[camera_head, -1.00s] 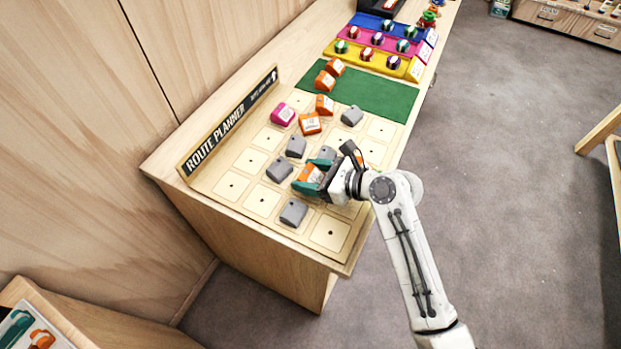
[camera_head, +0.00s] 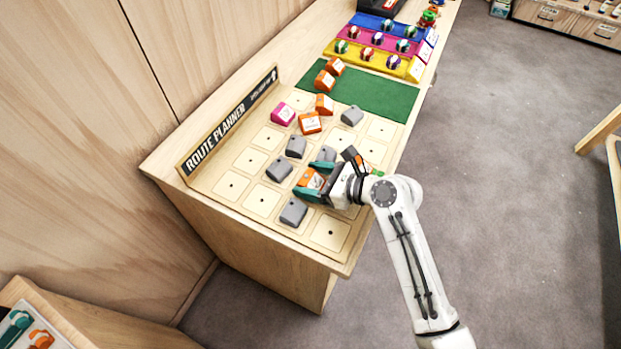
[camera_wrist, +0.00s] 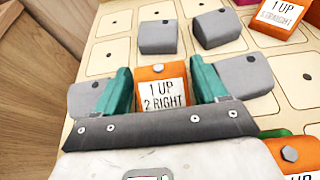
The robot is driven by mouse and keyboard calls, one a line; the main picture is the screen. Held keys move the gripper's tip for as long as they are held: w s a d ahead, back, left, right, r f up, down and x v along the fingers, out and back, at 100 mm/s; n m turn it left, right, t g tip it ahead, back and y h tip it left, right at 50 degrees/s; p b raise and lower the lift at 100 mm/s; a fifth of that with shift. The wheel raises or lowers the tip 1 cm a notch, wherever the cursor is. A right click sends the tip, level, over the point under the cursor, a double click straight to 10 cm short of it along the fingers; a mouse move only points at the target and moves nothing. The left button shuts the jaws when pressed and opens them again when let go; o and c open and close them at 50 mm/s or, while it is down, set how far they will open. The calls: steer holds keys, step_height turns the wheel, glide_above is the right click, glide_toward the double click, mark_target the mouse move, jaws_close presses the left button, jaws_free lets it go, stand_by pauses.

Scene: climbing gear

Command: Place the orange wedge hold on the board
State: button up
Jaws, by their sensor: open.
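An orange wedge hold (camera_head: 312,179) with a white label sits on the pale board (camera_head: 231,185) between my gripper's teal fingers. In the wrist view the same orange hold (camera_wrist: 160,88) reads "1 UP 2 RIGHT". My gripper (camera_head: 314,181) is open, with one finger on each side of this hold and close to its sides. The gripper's palm edge hides the hold's near end, so its seating on the board cannot be seen. Other orange holds are on the board (camera_head: 309,123) and on the green mat (camera_head: 325,81).
Grey holds (camera_head: 293,212) stand close around my gripper, including left (camera_wrist: 95,98) and right (camera_wrist: 243,75) in the wrist view. A magenta hold (camera_head: 283,114) is farther back. Another labelled orange hold (camera_wrist: 288,153) is at the lower right. Several board squares are bare.

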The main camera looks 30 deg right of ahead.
steer(key=v, duration=1.1)
steer(key=shift+s+d+r, duration=0.15)
steer(key=shift+s+d, duration=0.05)
steer(key=shift+s, duration=0.05)
